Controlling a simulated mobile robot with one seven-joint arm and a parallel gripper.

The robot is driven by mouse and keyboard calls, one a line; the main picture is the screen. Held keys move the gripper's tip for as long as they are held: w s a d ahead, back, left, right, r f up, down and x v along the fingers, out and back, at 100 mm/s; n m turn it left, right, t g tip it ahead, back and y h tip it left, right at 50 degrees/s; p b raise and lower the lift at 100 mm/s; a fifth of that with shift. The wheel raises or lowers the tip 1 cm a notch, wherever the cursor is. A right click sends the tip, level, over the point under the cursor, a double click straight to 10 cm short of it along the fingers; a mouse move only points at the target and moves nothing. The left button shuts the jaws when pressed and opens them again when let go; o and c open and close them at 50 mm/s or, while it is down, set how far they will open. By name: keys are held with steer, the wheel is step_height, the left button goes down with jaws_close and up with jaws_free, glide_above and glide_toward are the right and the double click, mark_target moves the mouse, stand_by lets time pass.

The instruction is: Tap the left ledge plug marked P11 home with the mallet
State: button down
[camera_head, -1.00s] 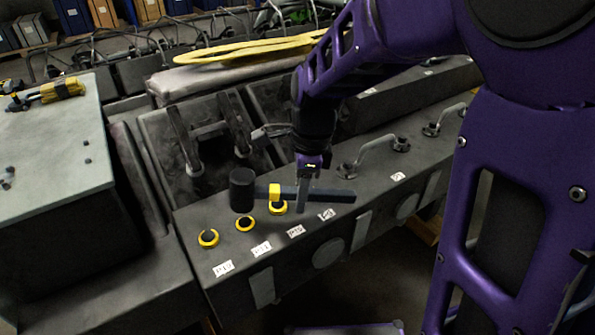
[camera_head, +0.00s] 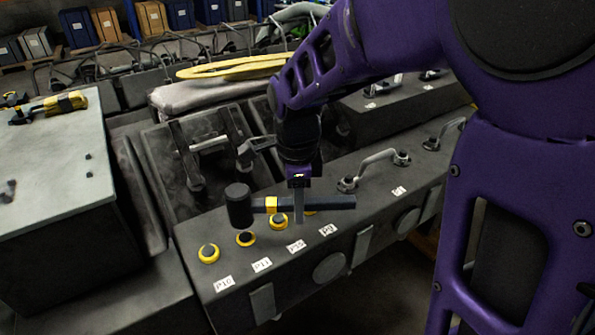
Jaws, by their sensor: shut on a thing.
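The mallet has a black cylindrical head (camera_head: 239,205), a yellow band (camera_head: 271,204) and a dark handle (camera_head: 335,202) running right. My gripper (camera_head: 298,212) points down and is shut on the handle. The P11 label (camera_head: 262,265) is on the ledge; the plug in line with it, P11 (camera_head: 246,239), is second from the left, black with a yellow ring. The mallet head is just above and left of this plug in the picture; the gap between them cannot be judged. How deep the plug sits is unclear.
Similar plugs sit at the far left (camera_head: 209,254) and right (camera_head: 279,221) of P11; a fourth (camera_head: 310,212) is partly hidden behind the handle. Bent metal handles (camera_head: 375,165) rise from the ledge (camera_head: 215,235) further right. A grey cabinet (camera_head: 50,165) stands left.

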mark_target(299, 237)
step_height(299, 237, down, 7)
steer(key=b, duration=0.5)
steer(key=shift+r+p, duration=0.45)
steer(key=shift+r, duration=0.15)
step_height(299, 237, up, 6)
steer(key=p, duration=0.4)
steer(key=shift+f+p, duration=0.2)
steer(key=shift+p, duration=0.15)
steer(key=shift+r+b, duration=0.3)
steer(key=shift+r, duration=0.45)
